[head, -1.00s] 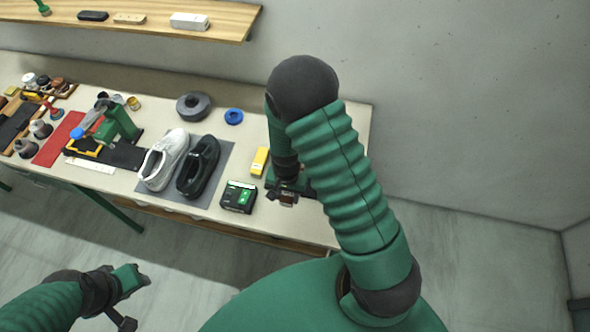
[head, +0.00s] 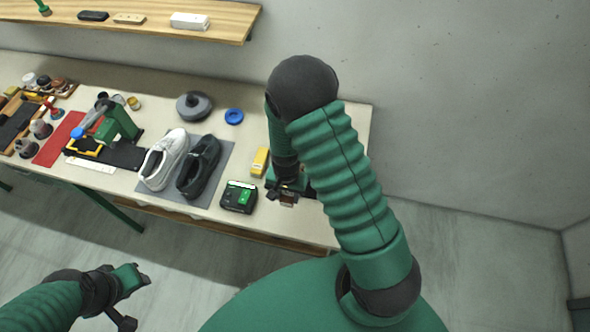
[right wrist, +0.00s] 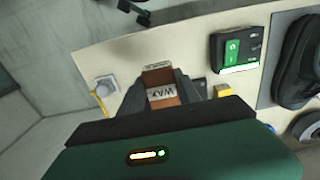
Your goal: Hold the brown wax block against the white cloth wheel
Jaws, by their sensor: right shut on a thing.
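My right gripper (head: 282,194) is low over the right end of the bench, partly behind my right arm. It is shut on the brown wax block (right wrist: 160,77), whose pale label reads WAX in the right wrist view. A small brown part of the block shows in the head view (head: 289,199). I cannot make out the white cloth wheel for certain.
A black-and-green box (head: 239,197) and a yellow thing (head: 260,161) are just left of my right gripper. A white shoe (head: 163,160) and a black shoe (head: 199,167) lie on a grey mat (head: 223,160). A blue ring (head: 234,116) lies behind.

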